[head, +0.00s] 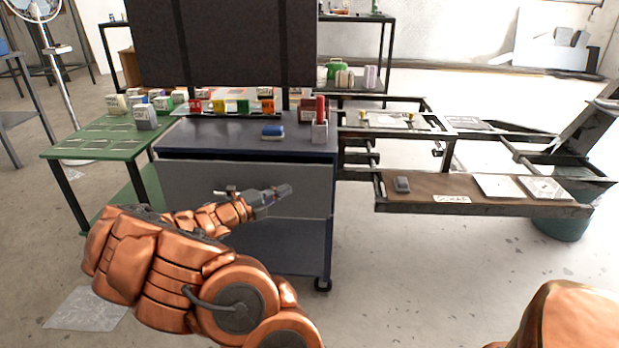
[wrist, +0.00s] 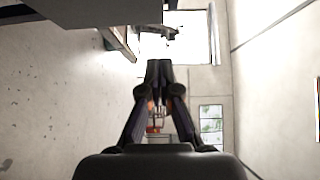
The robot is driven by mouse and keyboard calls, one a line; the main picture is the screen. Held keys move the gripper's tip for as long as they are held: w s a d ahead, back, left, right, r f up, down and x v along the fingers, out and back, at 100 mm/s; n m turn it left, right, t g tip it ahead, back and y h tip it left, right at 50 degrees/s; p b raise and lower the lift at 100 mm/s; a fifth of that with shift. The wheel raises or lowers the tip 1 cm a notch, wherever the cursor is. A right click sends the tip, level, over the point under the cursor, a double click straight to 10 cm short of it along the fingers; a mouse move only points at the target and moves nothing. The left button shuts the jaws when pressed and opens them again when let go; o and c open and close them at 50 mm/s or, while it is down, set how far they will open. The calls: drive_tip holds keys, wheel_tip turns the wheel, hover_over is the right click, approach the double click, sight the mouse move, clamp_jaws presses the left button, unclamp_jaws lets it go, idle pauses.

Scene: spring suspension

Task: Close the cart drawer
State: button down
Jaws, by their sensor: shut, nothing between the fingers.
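The dark blue cart (head: 215,134) stands on wheels in the middle of the head view. Its drawer has a wide grey front (head: 190,183) below the top, with a dark gap along its upper edge. How far the drawer stands out is hard to tell. My gripper (head: 286,190) is in front of the drawer's right half, pointing right. Contact with the drawer cannot be told. In the wrist view my gripper (wrist: 159,66) has its fingers together and empty. My arm hides the lower left of the drawer front.
A blue brush-like block (head: 272,132) and a holder with red items (head: 319,128) sit on the cart top. A green table (head: 75,151) stands at left. A metal frame bench with a brown shelf (head: 430,188) extends at right. Floor in front is open.

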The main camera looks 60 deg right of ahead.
sight(305, 166)
drive_tip(key=b+x, duration=0.1)
drive_tip(key=x, duration=0.2)
drive_tip(key=b+x, duration=0.1)
drive_tip(key=x, duration=0.3)
drive_tip(key=w+b+x, duration=0.1)
drive_tip(key=x, duration=0.2)
drive_tip(key=shift+d+f, duration=0.2)
drive_tip(key=shift+d, duration=0.25)
drive_tip(key=shift+w+d+r+b, duration=0.1)
drive_tip(key=shift+w+d+b, duration=0.15)
drive_tip(key=shift+d, duration=0.25)
drive_tip(key=shift+w+d+r+b, duration=0.1)
drive_tip(key=shift+w+d+b, duration=0.05)
drive_tip(key=shift+d+b, duration=0.3)
drive_tip(key=shift+w+d+r+p, duration=0.15)
drive_tip(key=shift+d+p, duration=0.25)
drive_tip(key=shift+p, duration=0.4)
drive_tip(key=d+p, duration=0.1)
drive_tip(key=w+d+p, duration=0.1)
drive_tip(key=p, duration=0.1)
drive_tip(key=shift+w+d, duration=0.1)
drive_tip(key=shift+d, duration=0.2)
drive_tip(key=shift+w+d+p, duration=0.1)
drive_tip(key=shift+d+p, duration=0.25)
drive_tip(key=shift+p, duration=0.3)
drive_tip(key=shift+r, duration=0.2)
